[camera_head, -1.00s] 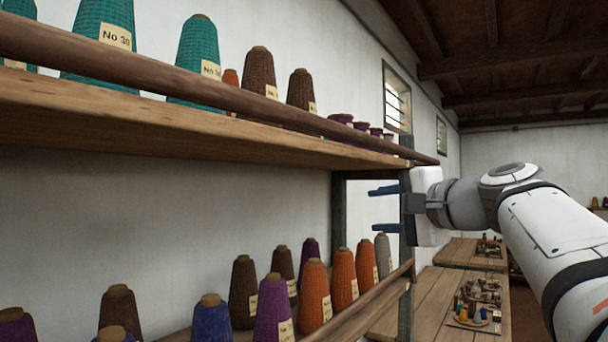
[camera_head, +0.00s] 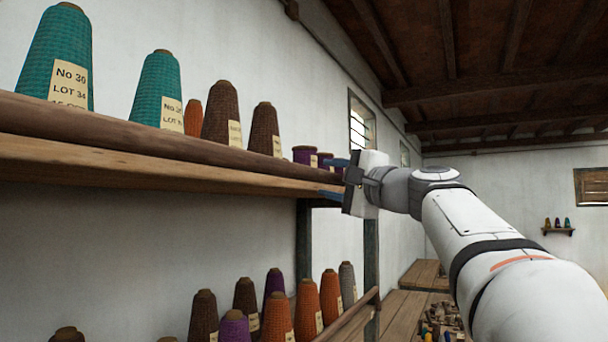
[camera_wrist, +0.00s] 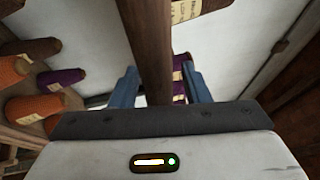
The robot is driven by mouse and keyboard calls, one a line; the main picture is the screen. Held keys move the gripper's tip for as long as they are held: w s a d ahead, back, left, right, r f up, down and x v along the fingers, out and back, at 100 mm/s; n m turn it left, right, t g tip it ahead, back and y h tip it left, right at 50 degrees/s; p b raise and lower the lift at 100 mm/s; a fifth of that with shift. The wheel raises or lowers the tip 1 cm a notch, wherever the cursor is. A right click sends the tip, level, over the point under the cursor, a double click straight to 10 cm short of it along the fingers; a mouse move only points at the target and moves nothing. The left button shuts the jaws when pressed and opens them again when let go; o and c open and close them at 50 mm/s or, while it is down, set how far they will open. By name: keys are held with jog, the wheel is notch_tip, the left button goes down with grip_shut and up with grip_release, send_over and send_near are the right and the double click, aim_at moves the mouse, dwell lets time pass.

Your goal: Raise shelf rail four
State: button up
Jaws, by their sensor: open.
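A round wooden shelf rail (camera_head: 150,137) runs along the front of the upper shelf (camera_head: 130,168), in front of the yarn cones. I cannot tell which rail is number four; a lower rail (camera_head: 350,318) fronts the shelf below. My gripper (camera_head: 337,178) is at the right end of the upper rail, with its blue fingers pointing left. In the wrist view the rail (camera_wrist: 150,50) passes between the two open fingers (camera_wrist: 158,88), with a gap showing on each side, wider on the right.
Teal cones (camera_head: 160,95) and brown cones (camera_head: 221,113) stand behind the upper rail. Orange cones (camera_head: 330,297) and others stand below. A dark shelf post (camera_head: 371,260) is under my gripper. Tables (camera_head: 410,305) stand beyond.

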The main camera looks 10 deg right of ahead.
grip_shut()
dwell(0.5)
